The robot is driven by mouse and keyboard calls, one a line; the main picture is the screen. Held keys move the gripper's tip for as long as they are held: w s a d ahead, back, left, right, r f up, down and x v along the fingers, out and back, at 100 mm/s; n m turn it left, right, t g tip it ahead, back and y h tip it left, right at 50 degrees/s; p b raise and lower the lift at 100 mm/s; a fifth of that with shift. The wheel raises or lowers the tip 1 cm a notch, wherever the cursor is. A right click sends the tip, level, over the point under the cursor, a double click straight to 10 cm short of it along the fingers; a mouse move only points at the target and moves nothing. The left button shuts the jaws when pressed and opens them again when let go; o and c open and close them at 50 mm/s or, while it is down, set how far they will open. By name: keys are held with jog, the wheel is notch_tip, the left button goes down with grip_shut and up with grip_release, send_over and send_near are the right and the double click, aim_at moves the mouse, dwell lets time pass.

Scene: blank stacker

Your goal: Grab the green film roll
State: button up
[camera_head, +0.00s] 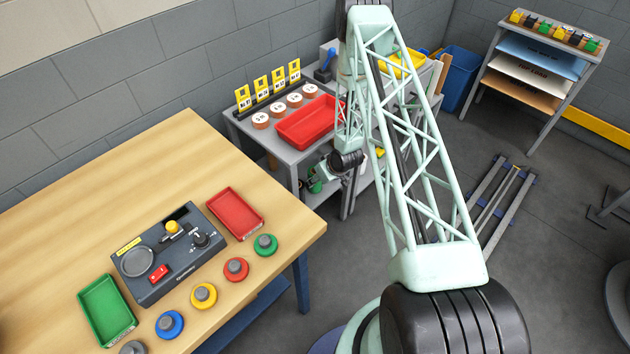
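A green round thing, which looks like the green film roll (315,184), sits on the lower shelf of the grey bench (258,141). It is small and partly hidden by dark parts beside it. My gripper (346,188) is at the bench's front, just right of the green roll and apparently pointing down. Its fingers are small and dark here. I cannot tell whether they are open or whether they touch anything.
The bench top holds a red tray (309,122), yellow number cards (262,87) and several round pieces. A wooden table (60,215) with a grey device (168,252), trays and coloured knobs stands at left. A blue bin (460,78) and a rack (535,65) stand behind right.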

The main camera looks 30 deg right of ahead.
jog(key=shift+b+x, duration=0.35)
jog(key=shift+x, duration=2.2)
jog(key=shift+a, duration=0.1)
jog(key=shift+c, duration=0.7)
jog(key=c, duration=0.7)
jog(key=shift+o, duration=0.2)
jog(key=shift+r, duration=0.1)
jog(key=shift+r, duration=0.95)
jog(key=shift+r+p, duration=0.3)
jog(key=shift+r, duration=0.6)
jog(key=s+d+r, duration=0.1)
jog(key=s+d, duration=0.1)
jog(key=s, duration=1.3)
jog(key=shift+s+d+p, duration=0.3)
jog(key=shift+s+p, duration=0.05)
jog(key=shift+p, duration=0.1)
